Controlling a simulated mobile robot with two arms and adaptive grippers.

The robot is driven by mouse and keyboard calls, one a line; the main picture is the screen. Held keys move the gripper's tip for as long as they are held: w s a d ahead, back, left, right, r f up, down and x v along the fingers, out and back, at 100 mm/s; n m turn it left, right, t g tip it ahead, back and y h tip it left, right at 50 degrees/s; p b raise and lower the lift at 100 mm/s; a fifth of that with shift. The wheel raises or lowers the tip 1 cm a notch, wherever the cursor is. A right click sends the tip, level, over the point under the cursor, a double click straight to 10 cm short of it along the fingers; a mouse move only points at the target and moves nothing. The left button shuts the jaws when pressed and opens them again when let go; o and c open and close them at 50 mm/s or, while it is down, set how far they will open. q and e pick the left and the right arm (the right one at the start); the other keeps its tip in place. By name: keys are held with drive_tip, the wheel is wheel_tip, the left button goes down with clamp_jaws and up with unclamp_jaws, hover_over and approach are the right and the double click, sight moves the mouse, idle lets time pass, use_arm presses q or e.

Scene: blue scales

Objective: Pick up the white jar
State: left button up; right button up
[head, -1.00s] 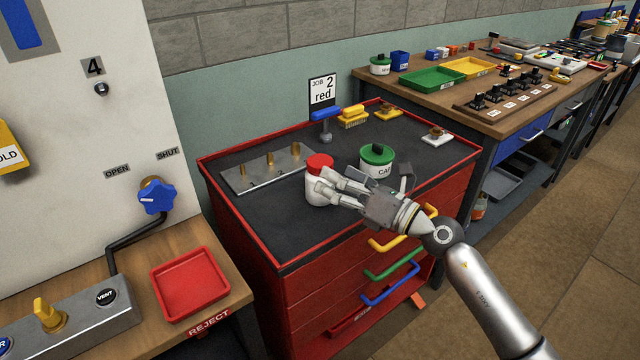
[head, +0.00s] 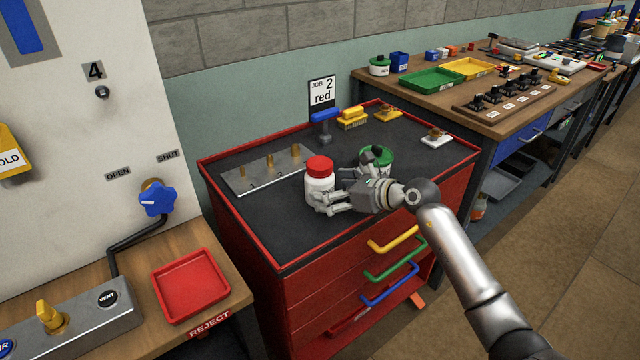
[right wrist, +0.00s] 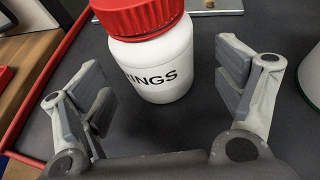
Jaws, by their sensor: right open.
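The white jar (head: 319,187) with a red lid stands upright on the dark top of the red tool cabinet. In the right wrist view the jar (right wrist: 160,66) shows black letters reading "INGS". My right gripper (head: 322,203) is low beside the jar, coming from the right. In the right wrist view the gripper (right wrist: 165,100) is open, with one finger on each side of the jar's lower part and gaps between fingers and jar. My left gripper is not in view.
A green-lidded jar (head: 377,160) stands close behind my right gripper. A metal plate with brass pegs (head: 267,173) lies left of the white jar. A blue-handled tool (head: 325,125) and a yellow block (head: 353,118) are at the back. The cabinet has a raised red rim (head: 238,225).

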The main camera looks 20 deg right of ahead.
sight(320, 187)
drive_tip(key=shift+x, duration=1.95)
drive_tip(key=shift+s+a, duration=0.1)
drive_tip(key=shift+c, duration=0.4)
drive_tip(key=c, duration=0.9)
drive_tip(key=shift+r, duration=0.1)
drive_tip(key=shift+c, duration=1.1)
drive_tip(key=shift+r, duration=0.1)
